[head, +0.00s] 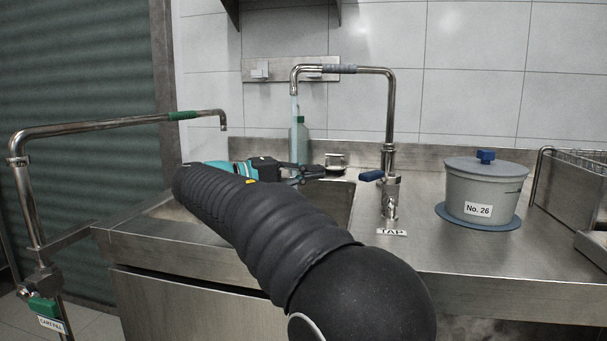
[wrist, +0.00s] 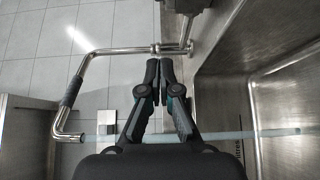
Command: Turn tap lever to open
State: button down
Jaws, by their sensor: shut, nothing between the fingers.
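The tap (head: 390,120) labelled TAP stands behind the sink's right side, its spout bent left over the basin. Its blue lever (head: 372,175) points left from the tap body. A pale, translucent stream (head: 294,108), like running water, falls from the spout; the stream also crosses the wrist view (wrist: 240,133). My gripper (head: 330,172) is shut and empty, left of the lever with a small gap in the picture. In the wrist view my gripper (wrist: 159,88) has its fingertips together just below the tap pipe (wrist: 120,51). I cannot make out the lever there.
A grey lidded pot (head: 484,190) marked No. 26 stands on a blue mat right of the tap. A green bottle (head: 299,140) stands behind the stream. Another pipe (head: 95,126) with a green handle stands at left. A wire rack is at far right.

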jog(key=shift+s+d, duration=0.3)
jog(key=shift+d, duration=1)
jog(key=shift+s+d, duration=0.35)
jog(key=shift+d, duration=0.9)
jog(key=shift+s+d, duration=0.3)
jog(key=shift+d, duration=1)
